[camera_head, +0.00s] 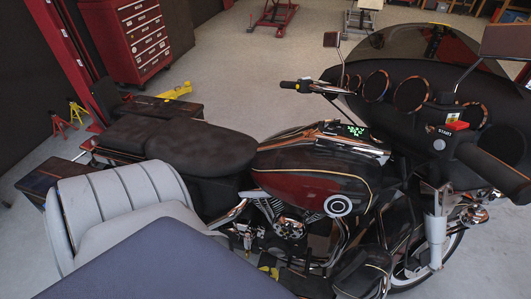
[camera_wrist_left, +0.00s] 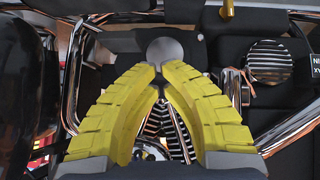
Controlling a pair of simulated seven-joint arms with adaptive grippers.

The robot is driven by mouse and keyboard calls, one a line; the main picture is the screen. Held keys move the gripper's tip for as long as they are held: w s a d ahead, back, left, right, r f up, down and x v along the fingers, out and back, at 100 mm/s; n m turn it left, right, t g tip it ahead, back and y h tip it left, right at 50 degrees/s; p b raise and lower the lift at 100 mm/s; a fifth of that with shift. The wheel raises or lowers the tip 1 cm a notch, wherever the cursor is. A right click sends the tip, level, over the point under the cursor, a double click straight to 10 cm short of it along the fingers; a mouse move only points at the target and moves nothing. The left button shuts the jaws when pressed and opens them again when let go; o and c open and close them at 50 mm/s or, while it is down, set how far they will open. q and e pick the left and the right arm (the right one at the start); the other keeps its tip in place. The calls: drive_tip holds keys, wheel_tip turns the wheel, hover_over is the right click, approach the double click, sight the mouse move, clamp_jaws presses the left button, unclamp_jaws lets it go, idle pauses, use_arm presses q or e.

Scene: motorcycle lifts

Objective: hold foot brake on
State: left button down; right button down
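The black and dark-red motorcycle (camera_head: 312,176) stands in the middle of the head view, its front to the right. My left gripper (camera_head: 270,271) is low beside its engine, mostly hidden, with a little yellow showing. In the left wrist view my left gripper (camera_wrist_left: 159,84) has its yellow fingers converged at the tips, with no object clearly held between them. A round grey disc (camera_wrist_left: 165,50) on a dark part lies just beyond the tips. I cannot tell whether this is the foot brake or whether the fingers touch it. My right gripper is not in view.
Chrome pipes (camera_wrist_left: 72,75) and a ribbed round cover (camera_wrist_left: 267,60) crowd the fingers on both sides.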

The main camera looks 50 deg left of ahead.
use_arm(q)
drive_tip(key=shift+a+v, duration=0.15)
drive_tip(key=shift+v, duration=0.95)
drive_tip(key=shift+a+v, duration=0.15)
drive_tip(key=shift+v, duration=0.9)
drive_tip(key=shift+s, duration=0.1)
drive_tip(key=s+d+f+m+g+h, duration=0.3)
drive_tip(key=s+d+f+m, duration=0.2)
drive_tip(key=s+f+m, duration=0.6)
drive_tip(key=s+a+f+g, duration=0.2)
drive_tip(key=s+a+f, duration=0.1)
drive_tip(key=s+f, duration=0.5)
drive_tip(key=s, duration=0.3)
drive_tip(key=shift+s+g+h, duration=0.2)
drive_tip(key=shift+g+h, duration=0.1)
drive_tip(key=shift+g, duration=0.1)
drive_tip(key=shift+f, duration=0.1)
